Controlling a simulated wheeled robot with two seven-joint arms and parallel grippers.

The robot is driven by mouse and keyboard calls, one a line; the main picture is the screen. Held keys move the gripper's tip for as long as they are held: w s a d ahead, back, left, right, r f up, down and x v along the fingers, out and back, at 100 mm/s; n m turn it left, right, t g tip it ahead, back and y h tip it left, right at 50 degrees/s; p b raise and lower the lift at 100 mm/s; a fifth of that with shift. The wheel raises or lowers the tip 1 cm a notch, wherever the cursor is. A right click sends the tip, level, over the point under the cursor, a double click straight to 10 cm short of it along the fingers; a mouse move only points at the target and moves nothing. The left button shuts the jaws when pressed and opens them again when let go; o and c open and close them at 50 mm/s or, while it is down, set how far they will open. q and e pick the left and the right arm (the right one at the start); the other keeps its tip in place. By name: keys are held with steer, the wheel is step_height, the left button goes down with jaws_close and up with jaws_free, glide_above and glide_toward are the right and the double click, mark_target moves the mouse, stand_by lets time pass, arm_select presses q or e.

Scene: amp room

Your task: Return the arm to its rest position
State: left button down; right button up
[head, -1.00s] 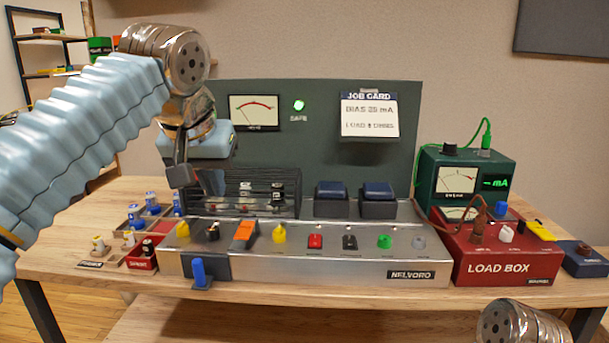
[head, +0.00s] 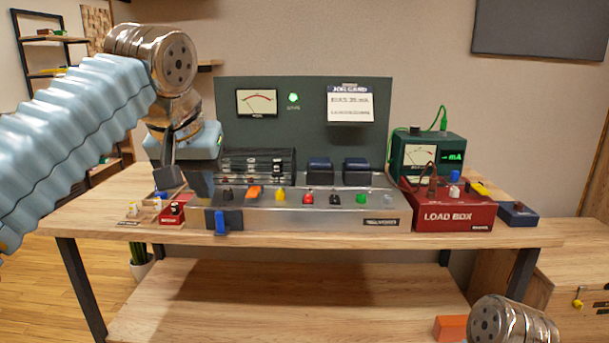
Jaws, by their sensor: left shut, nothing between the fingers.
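My left arm comes in from the left in a pale blue ribbed sleeve. Its gripper (head: 184,183) points down, shut and empty, in front of the left end of the amplifier (head: 300,217). It hides part of that end and some of the small parts behind it. I cannot tell its exact height above the bench. Of my right arm only a metal joint shows at the bottom right edge; its gripper is out of the picture.
The wooden bench (head: 500,237) carries the red load box (head: 449,214), the green meter (head: 428,153), a blue box (head: 517,214) and a red bin (head: 171,213). A job card (head: 350,106) hangs on the back panel. A wooden cabinet (head: 562,260) stands at right.

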arm_select(q)
steer(key=w+d+f+m+g, duration=0.1)
steer(key=w+d+f, duration=0.25)
steer(key=f, duration=0.55)
steer(key=w+d+f+m, duration=0.1)
steer(key=w+d+f, duration=0.1)
steer(key=w+f, duration=0.5)
step_height(320, 180, down, 22)
steer(key=s+d+g+h, duration=0.2)
steer(key=s+f+g, duration=0.1)
steer(key=s+f, duration=0.2)
steer(key=f, duration=0.3)
steer(key=s+a+f+n+h, duration=0.1)
steer(key=s+f, duration=0.2)
steer(key=f, duration=0.4)
steer(key=s+f+g, duration=0.1)
steer(key=s+f, duration=0.3)
steer(key=f, duration=0.2)
steer(key=s+f+n, duration=0.1)
steer(key=s+f, duration=0.4)
steer(key=s, duration=0.3)
steer(key=s+a+f+n+h, duration=0.1)
steer(key=s+f+n, duration=0.1)
steer(key=s+f, duration=0.3)
steer(key=s, duration=0.3)
steer(key=shift+s+a, duration=0.2)
